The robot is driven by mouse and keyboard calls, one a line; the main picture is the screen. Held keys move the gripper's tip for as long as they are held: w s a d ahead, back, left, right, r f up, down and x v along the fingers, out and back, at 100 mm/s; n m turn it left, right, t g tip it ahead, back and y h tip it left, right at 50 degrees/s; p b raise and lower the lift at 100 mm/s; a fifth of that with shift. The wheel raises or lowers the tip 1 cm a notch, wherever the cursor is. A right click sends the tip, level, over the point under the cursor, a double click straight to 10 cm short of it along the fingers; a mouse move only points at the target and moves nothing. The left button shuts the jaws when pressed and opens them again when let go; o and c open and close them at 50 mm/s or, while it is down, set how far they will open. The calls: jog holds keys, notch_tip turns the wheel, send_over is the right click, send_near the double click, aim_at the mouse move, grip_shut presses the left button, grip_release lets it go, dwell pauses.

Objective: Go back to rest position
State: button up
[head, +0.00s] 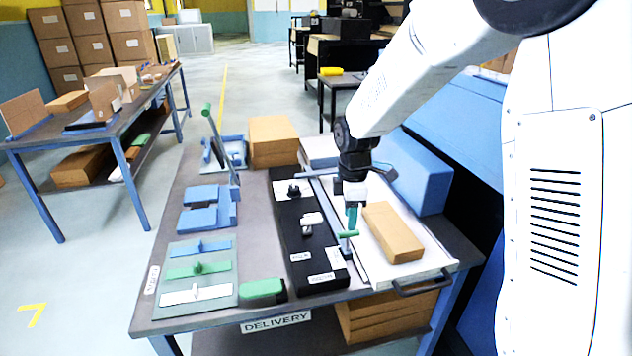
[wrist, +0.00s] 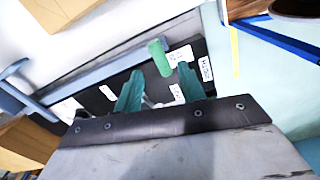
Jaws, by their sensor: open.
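My gripper (head: 352,216) is at the end of my white arm, pointing down over the right half of the workbench (head: 255,190). Its teal fingers also show in the wrist view (wrist: 157,88), apart from each other with a gap between them. A green-topped handle (head: 348,235) stands just below the fingertips in the head view. In the wrist view the green handle (wrist: 159,58) lies beyond the fingers, and I see nothing clamped between them. I cannot tell whether a finger touches it.
A cardboard box (head: 392,232) lies on the white tray (head: 440,264) right of my gripper. A black panel (head: 308,262) with labels lies to its left. A blue block (head: 420,178) stands behind. A green-topped lever (head: 216,140) rises at the back left. Open floor (head: 100,270) lies left of the bench.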

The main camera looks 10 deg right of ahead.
jog(key=shift+s+m, duration=0.15)
jog(key=shift+m, duration=0.35)
jog(key=s+d+r+m, duration=0.1)
jog(key=s+r+m, duration=0.4)
jog(key=s, duration=0.5)
jog(key=s+r+m+t, duration=0.1)
jog(key=s+r+m, duration=0.4)
jog(key=s, duration=0.6)
jog(key=s+d+r+m, duration=0.1)
jog(key=s+r+m, duration=0.3)
jog(key=s, duration=0.6)
jog(key=shift+s+d+r+m, duration=0.15)
jog(key=shift+d+r+m, duration=0.25)
jog(key=shift+r, duration=0.2)
jog(key=shift+c, duration=0.3)
